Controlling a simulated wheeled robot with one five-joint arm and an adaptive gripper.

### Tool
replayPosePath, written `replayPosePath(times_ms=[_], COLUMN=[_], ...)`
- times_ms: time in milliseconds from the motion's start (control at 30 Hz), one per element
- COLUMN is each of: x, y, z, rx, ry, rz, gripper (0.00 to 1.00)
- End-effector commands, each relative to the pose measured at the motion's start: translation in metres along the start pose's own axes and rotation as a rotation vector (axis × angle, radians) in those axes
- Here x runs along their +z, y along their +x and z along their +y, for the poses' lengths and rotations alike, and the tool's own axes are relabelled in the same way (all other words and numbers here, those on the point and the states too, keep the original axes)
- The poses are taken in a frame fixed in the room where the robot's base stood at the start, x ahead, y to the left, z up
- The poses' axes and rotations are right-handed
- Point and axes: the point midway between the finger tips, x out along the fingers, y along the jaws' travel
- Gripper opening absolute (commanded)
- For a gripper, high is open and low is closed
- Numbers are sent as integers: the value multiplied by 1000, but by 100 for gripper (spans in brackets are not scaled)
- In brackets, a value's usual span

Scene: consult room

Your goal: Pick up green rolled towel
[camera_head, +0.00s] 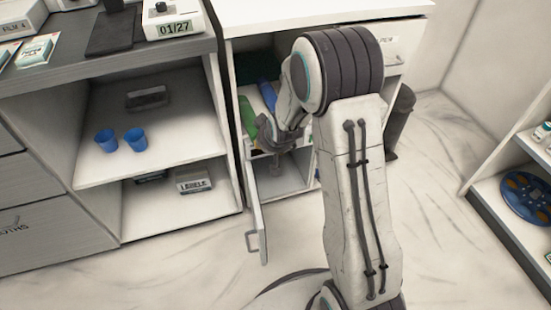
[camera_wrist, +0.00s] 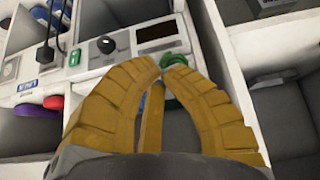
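A green roll-like item (camera_head: 247,116), likely the green rolled towel, stands inside the open cabinet in the head view, at its left side. My gripper (camera_head: 276,138) is at the cabinet opening, just right of and below that item; I cannot tell if they touch. In the wrist view the yellow fingers of my gripper (camera_wrist: 164,66) arch toward each other with their tips close together.
A blue item (camera_head: 267,93) stands behind the green one. The cabinet door (camera_head: 256,205) hangs open toward me. Two blue cups (camera_head: 120,140) stand on the left shelf. A dark bin (camera_head: 400,120) stands right of the cabinet.

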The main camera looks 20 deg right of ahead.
Motion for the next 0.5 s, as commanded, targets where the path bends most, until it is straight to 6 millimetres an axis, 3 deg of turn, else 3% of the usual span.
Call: replayPosePath(times_ms=[233,500], x=[30,48], y=[-21,-34], z=[0,0], rx=[0,0], ry=[0,0], rz=[-1,0], gripper=[0,0])
